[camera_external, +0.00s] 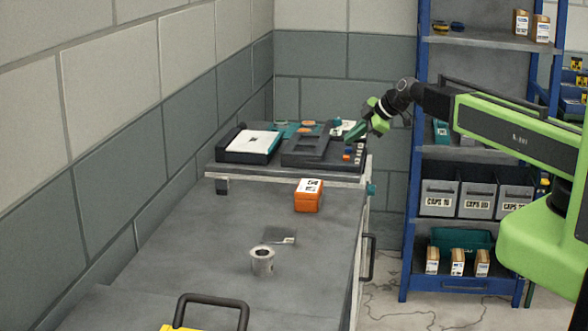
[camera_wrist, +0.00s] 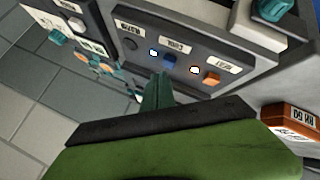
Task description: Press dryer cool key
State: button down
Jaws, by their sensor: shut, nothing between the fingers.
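The dryer (camera_external: 296,160) is a dark unit on the raised shelf at the far end of the bench. In the wrist view its control panel (camera_wrist: 135,62) shows tilted. The blue key (camera_wrist: 170,59) sits by a label that reads like COOL (camera_wrist: 176,45). The orange key (camera_wrist: 212,78) sits by a label that reads like HEAT (camera_wrist: 224,64). My gripper (camera_wrist: 164,76) is shut and empty, its teal fingertips just below the blue key in the picture. I cannot tell whether they touch it. In the outside view my gripper (camera_external: 351,134) is over the dryer's right side.
A black-framed white-topped unit (camera_external: 250,143) stands left of the dryer. Blue shelving (camera_external: 411,190) with bins stands at the right. The middle of the bench is mostly clear.

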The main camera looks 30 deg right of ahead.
aim_at(352, 149)
jog(key=shift+f+b, duration=0.45)
jog(key=shift+f, duration=0.2)
dwell(0.5)
jog(key=shift+r, duration=0.1)
jog(key=shift+r+p, duration=0.9)
jog(key=shift+p, duration=0.05)
notch_tip(352, 149, up, 6)
jog(key=p, duration=0.6)
